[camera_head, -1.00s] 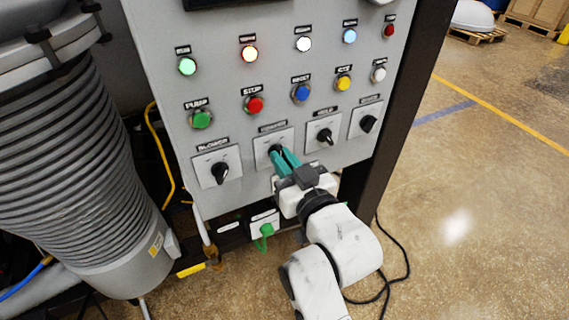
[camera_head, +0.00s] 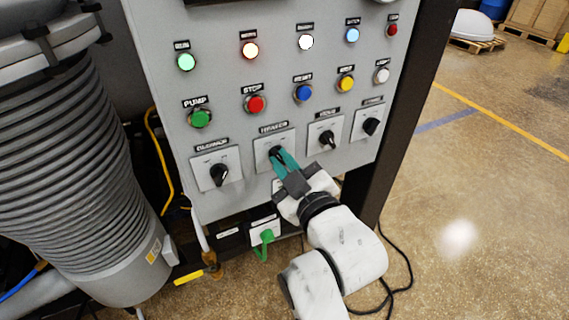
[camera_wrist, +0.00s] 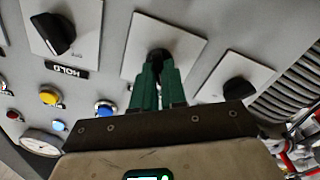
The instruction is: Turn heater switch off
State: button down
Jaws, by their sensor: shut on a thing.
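The heater switch (camera_head: 274,151) is a black rotary knob on a light square plate, second from the left in the lower row of the grey panel. Its label above reads roughly "HEATER". My gripper (camera_head: 280,157) reaches it from the lower right, its green fingers closed around the knob. In the wrist view the dark knob (camera_wrist: 157,56) shows between the green fingertips (camera_wrist: 158,68), in front of its plate. The fingers hide much of the knob, so I cannot tell its exact pointer direction.
A similar knob (camera_head: 219,174) sits to the left, and two more, the nearer one (camera_head: 327,139), to the right. Push buttons, including the red STOP (camera_head: 256,104), and lit lamps are above. A ribbed grey cylinder (camera_head: 65,170) stands left. Open floor (camera_head: 480,200) lies right.

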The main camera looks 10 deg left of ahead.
dwell(0.3)
jog(key=c, duration=1.2)
grip_release()
jog(key=shift+s, duration=0.1)
jog(key=b+v, duration=0.1)
jog(key=v, duration=0.9)
jog(key=shift+s+d, duration=0.25)
jog(key=s+d+f+m+g+h, duration=0.35)
jog(key=d+f, duration=0.45)
jog(key=f, duration=0.3)
jog(key=s+d+f+m+g+h, duration=0.3)
jog(key=s+d+f+m+h, duration=0.15)
jog(key=d+f, duration=0.45)
jog(key=s+d+f+m+g, duration=0.1)
jog(key=s+d+f+g, duration=0.1)
jog(key=s, duration=0.3)
jog(key=s+d+f+m+g+h, duration=0.1)
jog(key=s+d+f+m+g, duration=0.1)
jog(key=s+d+f+g, duration=0.1)
jog(key=s+d+f+m+g+h, duration=0.1)
jog(key=s+d+f+m+g, duration=0.1)
jog(key=s+d+f, duration=0.3)
jog(key=shift+s+d+f+g, duration=0.1)
jog(key=shift+s+g, duration=0.05)
jog(key=shift+s, duration=0.9)
jog(key=shift+s+d+g, duration=0.1)
jog(key=shift+s, duration=1)
